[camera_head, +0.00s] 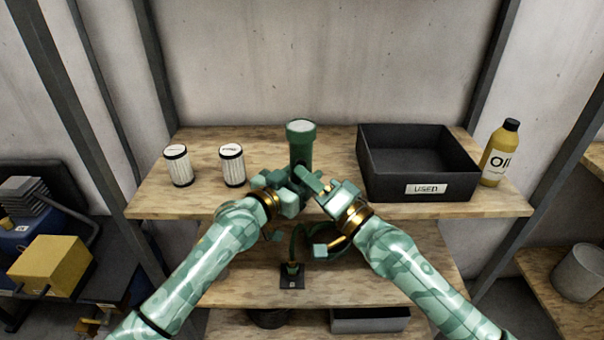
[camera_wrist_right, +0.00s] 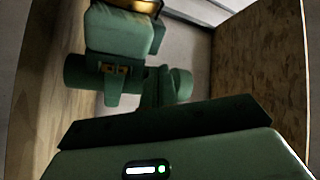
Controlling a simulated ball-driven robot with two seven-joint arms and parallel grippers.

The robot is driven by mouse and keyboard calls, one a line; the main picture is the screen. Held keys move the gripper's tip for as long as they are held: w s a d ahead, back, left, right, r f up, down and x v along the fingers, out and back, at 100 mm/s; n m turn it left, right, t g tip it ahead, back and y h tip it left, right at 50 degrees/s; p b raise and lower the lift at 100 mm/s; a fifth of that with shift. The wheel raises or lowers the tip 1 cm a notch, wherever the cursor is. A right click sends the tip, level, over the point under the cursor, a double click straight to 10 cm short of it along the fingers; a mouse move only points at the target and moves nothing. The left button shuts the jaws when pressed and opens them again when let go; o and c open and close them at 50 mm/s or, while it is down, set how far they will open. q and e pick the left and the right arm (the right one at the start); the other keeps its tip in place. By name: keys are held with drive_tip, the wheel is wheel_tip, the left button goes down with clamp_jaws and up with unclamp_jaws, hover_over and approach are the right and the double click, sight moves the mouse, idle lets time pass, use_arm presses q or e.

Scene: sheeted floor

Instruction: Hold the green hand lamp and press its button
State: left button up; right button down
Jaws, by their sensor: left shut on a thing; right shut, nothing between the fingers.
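The green hand lamp (camera_head: 301,150) stands upright above the top board in the head view, with its pale round lens facing up. My left gripper (camera_head: 296,184) is shut on its lower body from the left. My right gripper (camera_head: 321,186) is shut and empty, close to the lamp's lower right side; I cannot tell if it touches. The grippers hide the lamp's lower end, and I cannot make out its button clearly. In the right wrist view, part of the left gripper (camera_wrist_right: 118,45) shows, with green cylindrical parts beside it.
Two white filters (camera_head: 232,165) stand left on the wooden top board (camera_head: 460,208). A black bin (camera_head: 430,188) labelled USED stands right, beside a yellow oil bottle (camera_head: 499,155). Dark shelf posts flank both sides. A small black item (camera_head: 291,280) sits on the lower board.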

idle(0.3)
drive_tip(key=shift+w, duration=0.45)
idle(0.4)
drive_tip(key=shift+s, duration=0.5)
